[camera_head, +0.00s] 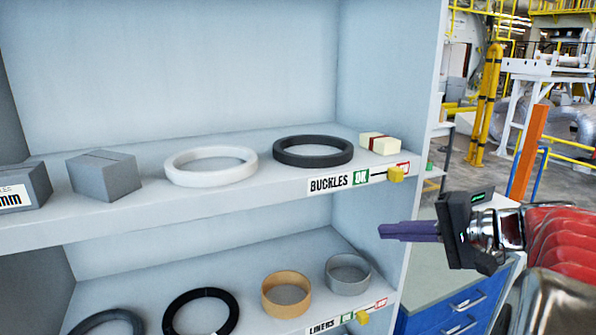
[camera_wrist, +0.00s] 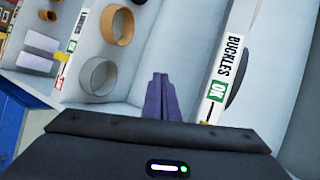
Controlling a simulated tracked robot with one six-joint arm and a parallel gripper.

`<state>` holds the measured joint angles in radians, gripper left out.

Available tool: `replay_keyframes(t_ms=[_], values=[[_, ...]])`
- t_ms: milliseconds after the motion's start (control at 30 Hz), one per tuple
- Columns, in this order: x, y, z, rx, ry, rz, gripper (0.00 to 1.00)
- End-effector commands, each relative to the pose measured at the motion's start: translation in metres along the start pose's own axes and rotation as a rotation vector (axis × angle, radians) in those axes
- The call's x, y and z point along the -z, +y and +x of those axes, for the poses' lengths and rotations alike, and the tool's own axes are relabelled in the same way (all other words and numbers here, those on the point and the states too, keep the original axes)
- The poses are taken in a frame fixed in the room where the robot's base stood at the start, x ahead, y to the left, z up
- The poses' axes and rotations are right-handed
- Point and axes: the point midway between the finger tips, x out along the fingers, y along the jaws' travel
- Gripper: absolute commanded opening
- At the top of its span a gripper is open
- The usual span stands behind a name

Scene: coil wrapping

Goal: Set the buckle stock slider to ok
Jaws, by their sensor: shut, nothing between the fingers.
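The BUCKLES label strip (camera_head: 329,183) is on the front edge of the upper shelf, with a green OK field (camera_head: 361,177) and a red field at its right end. The yellow buckle stock slider (camera_head: 396,174) sits at the right end, over the red field. My gripper (camera_head: 382,231) is shut and empty, its purple fingers pointing left, below and apart from the slider.
The upper shelf holds a white ring (camera_head: 210,166), a black ring (camera_head: 313,152), a cream block (camera_head: 379,143) and grey boxes. The LINERS strip with another yellow slider (camera_head: 362,317) is on the lower shelf. A blue drawer cabinet (camera_head: 455,305) stands at right.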

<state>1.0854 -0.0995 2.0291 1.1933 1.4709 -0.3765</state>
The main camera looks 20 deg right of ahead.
Motion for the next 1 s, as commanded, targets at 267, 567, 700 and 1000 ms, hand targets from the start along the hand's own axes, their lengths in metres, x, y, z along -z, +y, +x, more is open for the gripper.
replay_keyframes(t_ms=[267,567,700,1000], values=[[0.074,-0.022,-0.094,0.262,0.171,0.075,0.0],[0.098,-0.03,-0.146,0.384,0.249,0.077,0.0],[0.098,-0.031,-0.146,0.385,0.249,0.076,0.0],[0.099,-0.032,-0.141,0.383,0.248,0.076,0.0]])
